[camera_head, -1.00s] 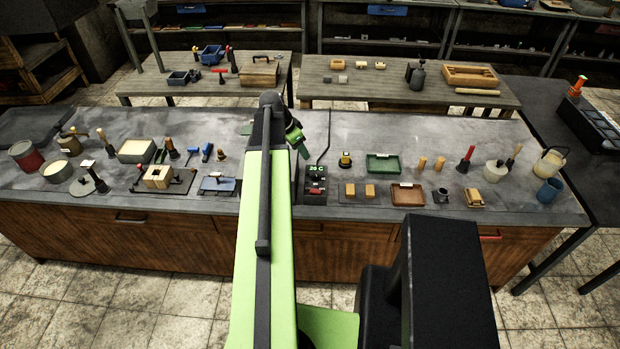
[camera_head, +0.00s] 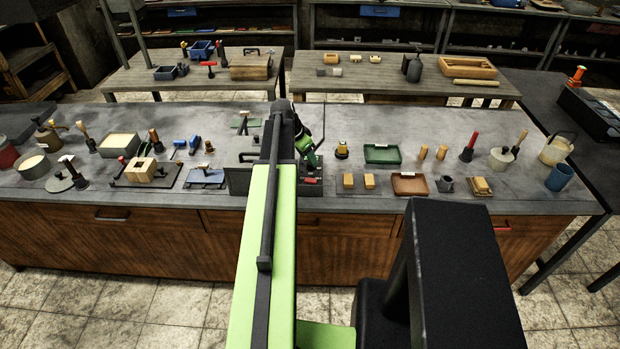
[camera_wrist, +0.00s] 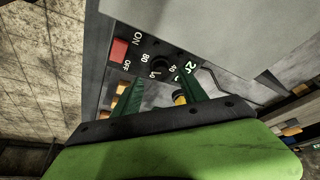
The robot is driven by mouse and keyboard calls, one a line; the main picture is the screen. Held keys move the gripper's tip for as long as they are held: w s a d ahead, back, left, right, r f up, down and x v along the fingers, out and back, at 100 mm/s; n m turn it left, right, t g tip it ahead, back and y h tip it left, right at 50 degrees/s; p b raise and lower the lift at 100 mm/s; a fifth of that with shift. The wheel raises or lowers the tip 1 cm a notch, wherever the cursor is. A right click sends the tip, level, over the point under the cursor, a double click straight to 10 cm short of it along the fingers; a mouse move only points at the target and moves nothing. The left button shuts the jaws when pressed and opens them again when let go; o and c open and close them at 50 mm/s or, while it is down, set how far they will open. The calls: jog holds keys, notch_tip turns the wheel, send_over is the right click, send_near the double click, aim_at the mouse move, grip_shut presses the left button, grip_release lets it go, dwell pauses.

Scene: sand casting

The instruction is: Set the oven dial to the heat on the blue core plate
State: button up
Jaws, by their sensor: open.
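The oven is a grey box (camera_head: 240,181) at the counter's middle, partly hidden behind my arm. In the wrist view its dark control panel (camera_wrist: 118,84) shows a red ON/OFF switch (camera_wrist: 119,50) and a black dial (camera_wrist: 160,64) ringed with white numbers, 80 among them. I cannot tell the dial's exact setting. My gripper (camera_wrist: 163,77) is open, its green fingers reaching toward the panel, one on each side below the dial; contact is unclear. It also shows over the panel in the head view (camera_head: 313,158). A blue plate (camera_head: 206,177) lies left of the oven; its marking is unreadable.
A green tray (camera_head: 382,154) and a brown tray (camera_head: 410,185) lie right of the oven. A wooden core box (camera_head: 150,170) and several tools are on the left. Two tables stand behind the counter.

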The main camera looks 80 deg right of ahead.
jog(key=b+x, duration=0.2)
jog(key=x, duration=0.1)
jog(key=shift+d+f, duration=0.1)
jog(key=shift+f, duration=0.25)
jog(key=shift+r, duration=0.15)
jog(key=shift+c, duration=0.4)
jog(key=shift+s, duration=0.1)
grip_shut()
